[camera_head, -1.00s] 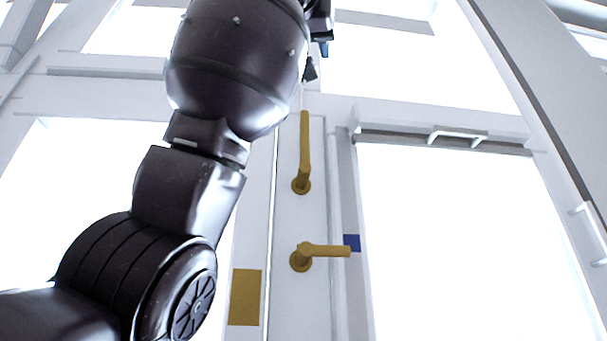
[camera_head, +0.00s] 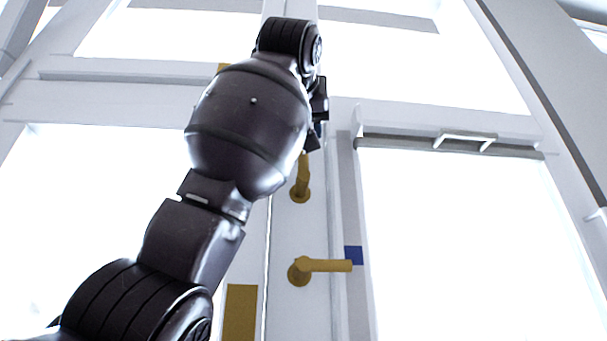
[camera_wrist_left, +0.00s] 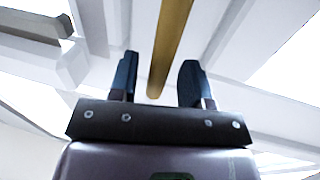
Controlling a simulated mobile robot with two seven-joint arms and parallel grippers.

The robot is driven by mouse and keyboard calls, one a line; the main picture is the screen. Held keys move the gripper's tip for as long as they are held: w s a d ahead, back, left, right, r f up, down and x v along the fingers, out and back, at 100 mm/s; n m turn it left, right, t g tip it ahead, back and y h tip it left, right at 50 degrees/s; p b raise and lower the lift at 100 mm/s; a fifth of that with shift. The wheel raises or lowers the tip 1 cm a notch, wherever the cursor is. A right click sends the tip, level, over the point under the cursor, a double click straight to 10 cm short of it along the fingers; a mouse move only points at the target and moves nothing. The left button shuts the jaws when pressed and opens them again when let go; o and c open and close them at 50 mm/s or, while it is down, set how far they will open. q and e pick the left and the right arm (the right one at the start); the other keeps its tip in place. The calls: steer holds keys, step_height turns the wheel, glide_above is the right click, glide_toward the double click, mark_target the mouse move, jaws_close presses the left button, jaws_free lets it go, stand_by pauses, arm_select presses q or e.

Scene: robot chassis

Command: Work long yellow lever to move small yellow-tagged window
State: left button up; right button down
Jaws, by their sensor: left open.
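The long yellow lever (camera_head: 301,182) stands upright on the white frame, its upper part hidden behind my left arm in the head view. In the left wrist view the lever (camera_wrist_left: 170,45) runs in the gap between the two fingers of my open left gripper (camera_wrist_left: 160,78), with no clear contact on either side. In the head view that gripper is mostly hidden by the arm. A yellow tag (camera_head: 240,312) sits on the frame low on the left, and a small yellow patch (camera_head: 222,68) shows beside the arm higher up. Which window is the small one is unclear.
A second, shorter yellow handle (camera_head: 325,265) lies horizontal below the lever, pointing right at a blue tag (camera_head: 353,255). A large window (camera_head: 450,230) with a white handle (camera_head: 463,141) on its top rail is at the right. White beams surround the area.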

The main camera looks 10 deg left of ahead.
arm_select(q)
steer(key=shift+w+d+p, duration=0.1)
steer(key=shift+w+p, duration=0.2)
steer(key=shift+w, duration=1)
jaws_close()
